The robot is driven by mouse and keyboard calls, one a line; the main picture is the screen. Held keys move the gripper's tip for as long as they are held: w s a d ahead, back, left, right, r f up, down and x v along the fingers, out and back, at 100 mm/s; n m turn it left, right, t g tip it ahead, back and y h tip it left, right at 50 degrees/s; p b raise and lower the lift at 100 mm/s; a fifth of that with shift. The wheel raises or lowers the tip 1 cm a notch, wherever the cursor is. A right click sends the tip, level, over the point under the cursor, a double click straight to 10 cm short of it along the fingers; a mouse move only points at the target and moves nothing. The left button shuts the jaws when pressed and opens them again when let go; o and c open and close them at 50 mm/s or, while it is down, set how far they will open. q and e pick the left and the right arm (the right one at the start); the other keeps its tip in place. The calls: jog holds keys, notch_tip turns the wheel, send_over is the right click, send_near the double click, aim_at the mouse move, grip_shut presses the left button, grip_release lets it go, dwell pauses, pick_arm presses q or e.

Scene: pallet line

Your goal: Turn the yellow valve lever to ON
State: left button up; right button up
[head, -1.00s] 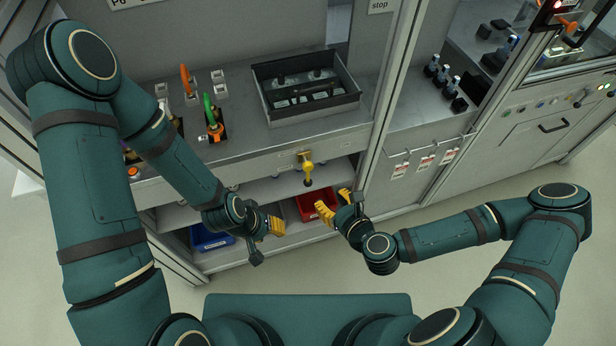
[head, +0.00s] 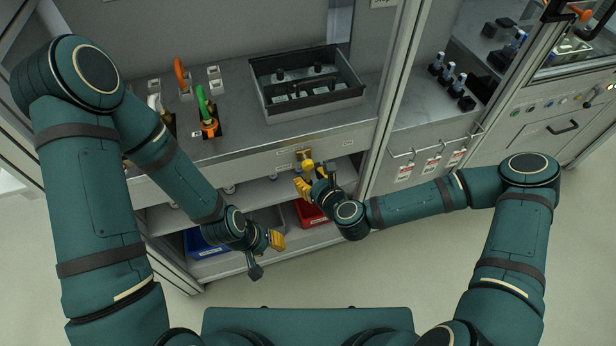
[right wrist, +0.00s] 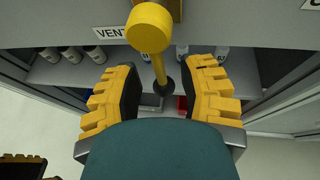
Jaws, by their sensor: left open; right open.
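The yellow valve lever (head: 306,161) is on the front face of the workbench. In the right wrist view, its round yellow hub (right wrist: 148,28) is at the top, and its arm hangs down to a dark knob. My right gripper (head: 311,181) is open just below the hub in the head view. In the right wrist view its yellow fingers (right wrist: 160,92) stand on either side of the lever's lower end, with gaps visible. My left gripper (head: 276,240) is open and empty, lower and to the left. No ON mark is readable.
A label starting "VENT" (right wrist: 112,32) is beside the hub. Below are a shelf with several pale containers, a blue bin (head: 203,241) and a red bin (head: 311,214). A dark tray (head: 265,96) and orange and green handles stand on the bench top. A frame post (head: 385,110) rises at right.

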jog(key=shift+x, duration=0.9)
grip_shut()
